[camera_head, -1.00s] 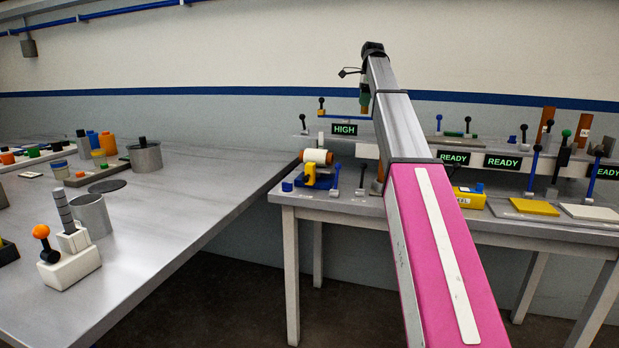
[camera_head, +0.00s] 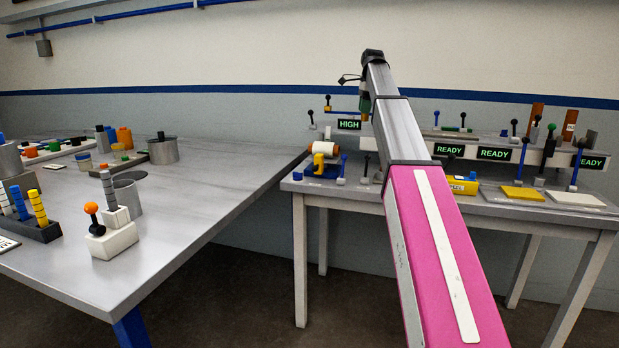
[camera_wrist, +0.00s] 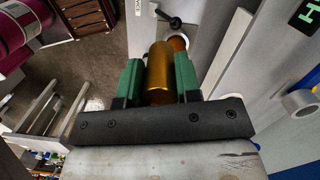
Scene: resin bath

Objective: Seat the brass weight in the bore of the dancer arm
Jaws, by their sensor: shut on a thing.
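In the wrist view my gripper (camera_wrist: 159,76) has green fingers, one on each side of the upright-looking brass weight (camera_wrist: 159,72), a plain gold cylinder. It is shut on the weight. Just beyond the weight are a pale ring and an orange-brown cylinder end (camera_wrist: 178,44), partly hidden by the weight. In the head view my arm's far end is over the back bench, and the weight cannot be made out there. A thin blue bar (camera_head: 346,111) by the HIGH sign may be the dancer arm; its bore cannot be made out.
The back bench (camera_head: 470,205) carries READY signs, levers, a yellow box (camera_head: 462,186) and a white roll (camera_head: 326,148) on a blue base. The left table (camera_head: 200,190) holds a white block (camera_head: 113,240), metal cans and pegs; its middle is clear. A black-knobbed lever (camera_wrist: 175,22) stands near the weight.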

